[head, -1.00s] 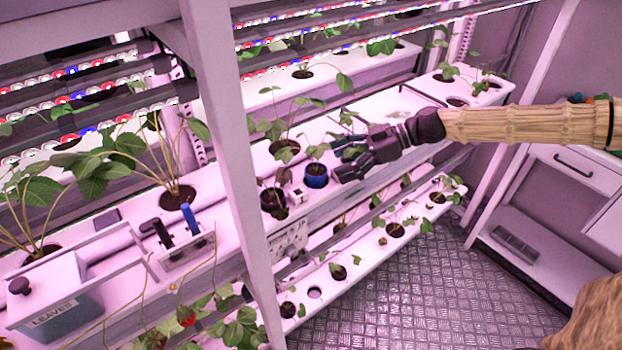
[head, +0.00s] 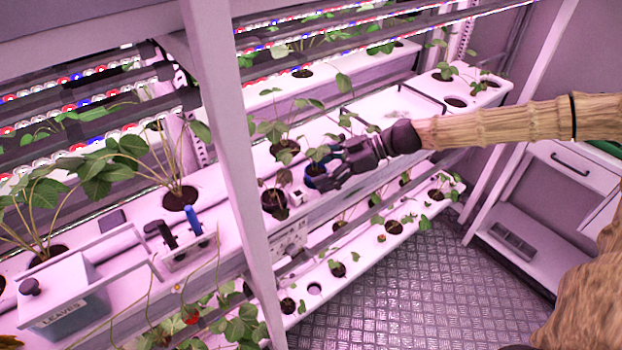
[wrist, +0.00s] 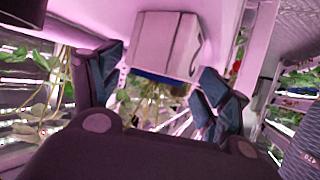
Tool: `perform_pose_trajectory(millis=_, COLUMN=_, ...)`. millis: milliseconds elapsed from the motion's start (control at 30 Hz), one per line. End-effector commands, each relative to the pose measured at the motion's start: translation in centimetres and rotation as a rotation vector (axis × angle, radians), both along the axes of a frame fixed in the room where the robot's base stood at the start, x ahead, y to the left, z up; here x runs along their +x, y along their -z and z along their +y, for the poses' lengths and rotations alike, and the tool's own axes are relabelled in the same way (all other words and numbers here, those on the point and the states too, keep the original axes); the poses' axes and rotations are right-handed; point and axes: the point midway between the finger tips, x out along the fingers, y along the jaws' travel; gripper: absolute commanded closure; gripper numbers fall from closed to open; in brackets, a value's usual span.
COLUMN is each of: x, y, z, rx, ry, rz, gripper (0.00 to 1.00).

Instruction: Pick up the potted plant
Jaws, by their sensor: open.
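A dark pot with a plant (head: 274,203) stands just left of the blue pot. A rack post (head: 235,150) stands farther left. Lower shelf plants (head: 394,228) are below.

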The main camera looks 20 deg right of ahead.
Motion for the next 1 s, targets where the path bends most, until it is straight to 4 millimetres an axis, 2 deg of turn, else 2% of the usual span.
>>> perform_pose_trajectory(millis=233, x=0.03, y=0.03, z=0.05, rx=0.000, ry=0.000, rz=-0.001, gripper=0.23)
perform_pose_trajectory(millis=267, x=0.03, y=0.03, z=0.05, rx=0.000, ry=0.000, rz=0.000, gripper=0.27)
perform_pose_trajectory(millis=533, x=0.02, y=0.02, z=0.04, rx=0.000, ry=0.000, rz=-0.001, gripper=0.76)
perform_pose_trajectory(millis=600, x=0.03, y=0.00, z=0.04, rx=0.000, ry=0.000, rz=-0.001, gripper=0.83)
perform_pose_trajectory(millis=1000, x=0.07, y=-0.75, z=0.04, rx=0.000, ry=-0.001, rz=-0.004, gripper=0.83)
